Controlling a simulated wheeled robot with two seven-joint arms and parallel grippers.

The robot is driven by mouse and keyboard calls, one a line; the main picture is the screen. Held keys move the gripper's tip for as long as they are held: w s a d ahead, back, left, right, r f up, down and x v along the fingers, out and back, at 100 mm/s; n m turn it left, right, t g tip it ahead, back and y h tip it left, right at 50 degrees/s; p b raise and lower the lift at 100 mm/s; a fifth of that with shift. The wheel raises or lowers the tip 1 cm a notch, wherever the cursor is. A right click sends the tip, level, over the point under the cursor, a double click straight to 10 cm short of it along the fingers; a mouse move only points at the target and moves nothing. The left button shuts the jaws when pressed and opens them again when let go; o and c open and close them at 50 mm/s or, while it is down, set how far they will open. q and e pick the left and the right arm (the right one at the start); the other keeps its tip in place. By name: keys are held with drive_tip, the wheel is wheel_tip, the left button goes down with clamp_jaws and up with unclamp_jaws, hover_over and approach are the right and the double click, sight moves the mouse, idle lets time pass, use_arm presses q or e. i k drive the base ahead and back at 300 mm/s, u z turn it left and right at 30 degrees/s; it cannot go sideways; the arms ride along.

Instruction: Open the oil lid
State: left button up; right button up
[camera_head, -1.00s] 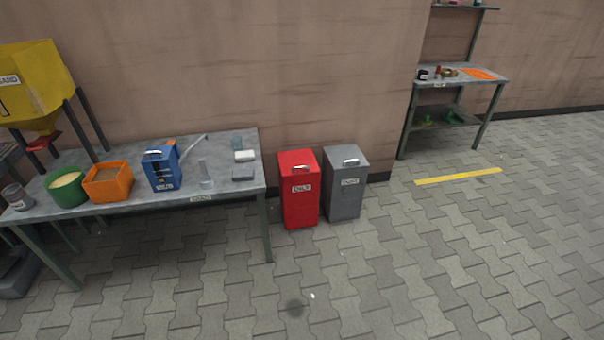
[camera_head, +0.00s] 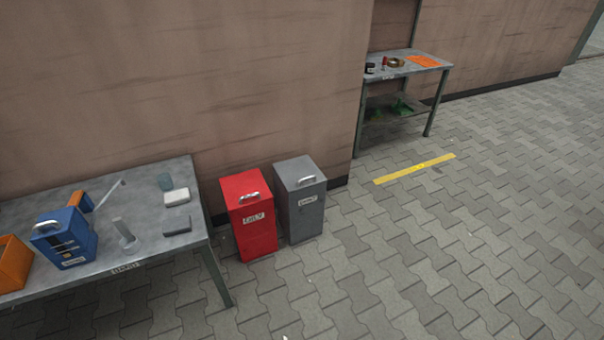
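A red bin (camera_head: 250,218) with a white label that seems to read "OILY" stands on the floor to the right of the near table. Its red lid (camera_head: 245,188) lies flat and shut on top, with a silver handle on it. Neither of my grippers shows in the head view.
A grey bin (camera_head: 303,200) with a shut, handled lid stands close beside the red bin. The near table (camera_head: 150,262) holds a blue box (camera_head: 66,240) and an orange bin (camera_head: 12,264). A far workbench (camera_head: 408,66) stands behind a yellow floor strip (camera_head: 414,168). The paved floor in front is clear.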

sight(244, 189)
drive_tip(key=z, duration=0.3)
drive_tip(key=i, duration=1.1)
drive_tip(key=z, duration=0.05)
